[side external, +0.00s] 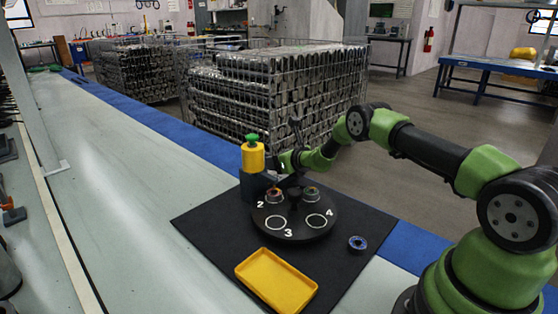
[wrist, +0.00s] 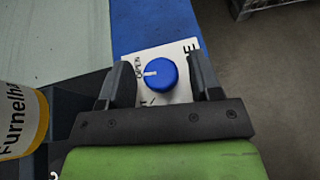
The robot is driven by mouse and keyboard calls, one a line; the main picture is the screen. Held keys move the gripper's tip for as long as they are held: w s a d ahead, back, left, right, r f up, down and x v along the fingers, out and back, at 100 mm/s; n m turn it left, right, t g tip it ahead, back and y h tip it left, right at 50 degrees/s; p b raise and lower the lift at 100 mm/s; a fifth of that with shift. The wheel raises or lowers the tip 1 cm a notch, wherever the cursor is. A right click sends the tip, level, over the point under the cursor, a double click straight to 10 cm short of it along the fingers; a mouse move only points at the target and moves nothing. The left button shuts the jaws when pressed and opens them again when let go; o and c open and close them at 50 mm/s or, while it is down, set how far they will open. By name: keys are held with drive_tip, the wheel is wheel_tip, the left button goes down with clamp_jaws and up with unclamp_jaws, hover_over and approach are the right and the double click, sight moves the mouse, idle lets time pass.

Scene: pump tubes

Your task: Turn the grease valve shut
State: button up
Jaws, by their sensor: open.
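The grease valve shows in the wrist view as a round blue knob (wrist: 160,74) on a white label plate (wrist: 180,48). Its white pointer mark points left, at the word "OPEN". My gripper (wrist: 163,84) is open, with one dark finger on each side of the knob and gaps visible between. I cannot tell how far the fingertips are above the plate. In the side view my gripper (side external: 287,160) is beside the yellow grease container (side external: 253,158) with a green cap; the knob is not visible there.
The container stands on a dark block (side external: 248,188). In front are a round black turntable (side external: 290,232) with numbered places, some holding small parts, a yellow tray (side external: 277,281) and a blue ring-like part (side external: 358,243) on a black mat (side external: 205,222). The bench left of the mat is clear.

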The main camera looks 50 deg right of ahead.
drive_tip(key=c, duration=0.9)
drive_tip(key=shift+w+d+r+n+y, duration=0.1)
drive_tip(key=shift+n+y, duration=0.85)
drive_tip(key=shift+y, duration=0.2)
drive_tip(key=shift+w+r+n+y, duration=0.1)
drive_tip(key=shift+n+y, duration=0.85)
drive_tip(key=shift+y, duration=0.2)
drive_tip(key=shift+s+f, duration=0.1)
drive_tip(key=shift+n+y, duration=0.3)
drive_tip(key=shift+s, duration=0.1)
drive_tip(key=o, duration=0.9)
